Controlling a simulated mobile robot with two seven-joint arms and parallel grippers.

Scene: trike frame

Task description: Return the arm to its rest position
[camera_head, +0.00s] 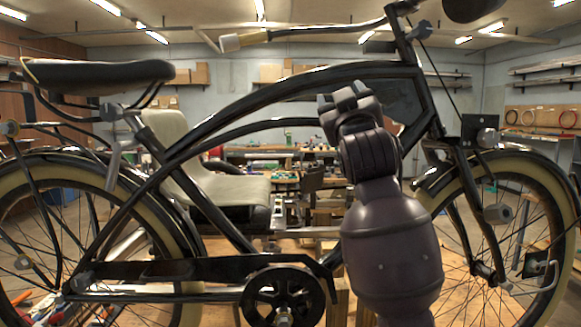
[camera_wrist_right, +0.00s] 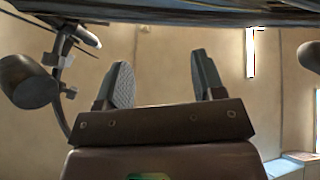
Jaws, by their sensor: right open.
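My right arm rises from the bottom of the head view, right of centre, in front of the trike frame. My left gripper is in neither view.
The saddle (camera_head: 95,73) is at upper left, the front wheel (camera_head: 548,180) at right and the crank (camera_head: 283,297) at lower centre. A pale seat (camera_head: 225,190) stands behind the frame. In the wrist view a dark bar (camera_wrist_right: 180,14) crosses above the fingers, and a dark rounded part (camera_wrist_right: 25,80) hangs at left.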

